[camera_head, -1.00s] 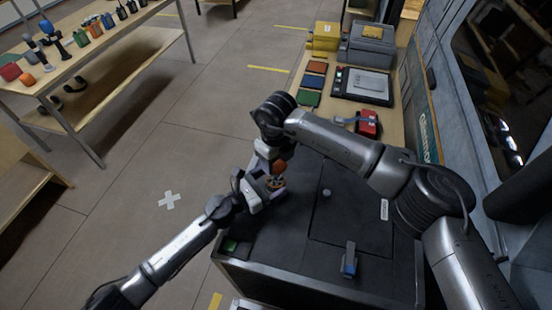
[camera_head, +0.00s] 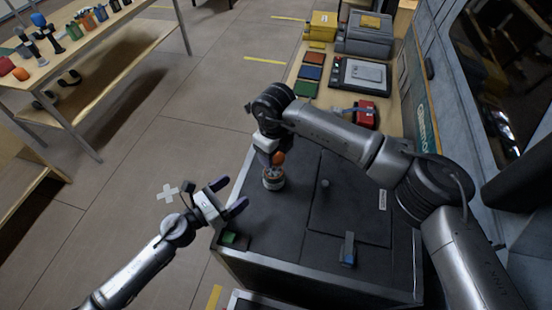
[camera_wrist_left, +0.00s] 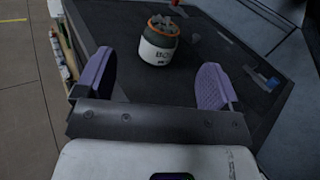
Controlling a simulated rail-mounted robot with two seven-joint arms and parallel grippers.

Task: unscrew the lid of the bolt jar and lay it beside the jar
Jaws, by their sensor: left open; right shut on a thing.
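The bolt jar (camera_head: 273,183) stands upright on the dark worktop. In the left wrist view the jar (camera_wrist_left: 157,52) has a white and green body, an orange band at the rim and grey bolts in its open mouth. The orange lid (camera_head: 278,158) is off the jar, just above it, in my right gripper (camera_head: 272,154), whose jaws are partly hidden. My left gripper (camera_head: 229,195) is open and empty, to the left of the jar and apart from it, its fingers pointing toward the jar.
The dark worktop (camera_head: 300,235) has bare room around the jar. A small blue item (camera_head: 348,250) stands near its front and a green block (camera_head: 230,238) at the front left corner. A red box (camera_head: 364,114) and coloured trays lie behind. Floor lies left of the worktop.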

